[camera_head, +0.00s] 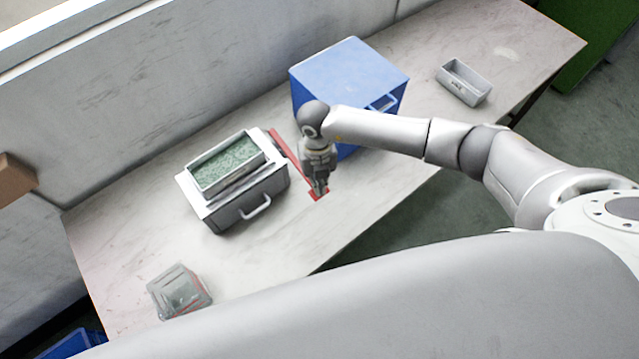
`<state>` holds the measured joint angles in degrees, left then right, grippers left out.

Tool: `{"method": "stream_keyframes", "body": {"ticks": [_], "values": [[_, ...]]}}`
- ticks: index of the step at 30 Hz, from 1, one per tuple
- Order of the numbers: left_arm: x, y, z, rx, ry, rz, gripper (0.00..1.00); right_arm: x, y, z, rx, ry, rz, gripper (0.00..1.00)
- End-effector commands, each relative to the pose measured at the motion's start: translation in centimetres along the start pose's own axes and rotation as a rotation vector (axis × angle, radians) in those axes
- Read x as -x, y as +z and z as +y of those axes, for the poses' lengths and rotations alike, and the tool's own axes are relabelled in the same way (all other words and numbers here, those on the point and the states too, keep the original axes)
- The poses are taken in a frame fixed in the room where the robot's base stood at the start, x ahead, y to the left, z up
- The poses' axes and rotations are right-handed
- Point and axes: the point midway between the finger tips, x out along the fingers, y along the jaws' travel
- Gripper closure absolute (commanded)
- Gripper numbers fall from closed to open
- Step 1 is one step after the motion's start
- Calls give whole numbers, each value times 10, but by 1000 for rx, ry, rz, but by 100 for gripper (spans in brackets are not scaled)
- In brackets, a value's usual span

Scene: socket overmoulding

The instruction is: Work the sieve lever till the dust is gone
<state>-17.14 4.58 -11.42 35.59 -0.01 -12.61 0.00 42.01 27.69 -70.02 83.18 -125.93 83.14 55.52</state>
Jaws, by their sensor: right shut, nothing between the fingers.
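The sieve (230,168) is a white-rimmed tray holding green granules, set on a grey box with a handle at its front. Its red lever (290,158) runs along the right side of the box toward the table's front. My right gripper (320,191) points down at the lever's near end and hides part of it. Its fingers are shut with nothing between them; whether they touch the lever I cannot tell. Dust among the granules is too small to make out. My left gripper is not in view.
A blue box (350,68) with a handle stands behind my right arm. A small grey tray (465,82) lies at the far right of the table. A clear container (179,291) stands at the near left. The table (255,262) is bare between it and the lever.

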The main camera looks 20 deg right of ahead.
Motion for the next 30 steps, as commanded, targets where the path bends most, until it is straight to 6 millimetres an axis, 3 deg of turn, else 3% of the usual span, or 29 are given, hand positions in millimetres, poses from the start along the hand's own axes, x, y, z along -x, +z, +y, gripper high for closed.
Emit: {"method": "stream_keyframes", "body": {"ticks": [8,16,25,30], "values": [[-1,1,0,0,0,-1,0,-1,0,-1,-1,-3,4,100],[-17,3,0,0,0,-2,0,10,28,0,-1,-1,1,100],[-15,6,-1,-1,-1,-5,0,14,28,0,0,1,1,100],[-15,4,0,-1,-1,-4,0,31,30,0,1,1,-2,100]]}}
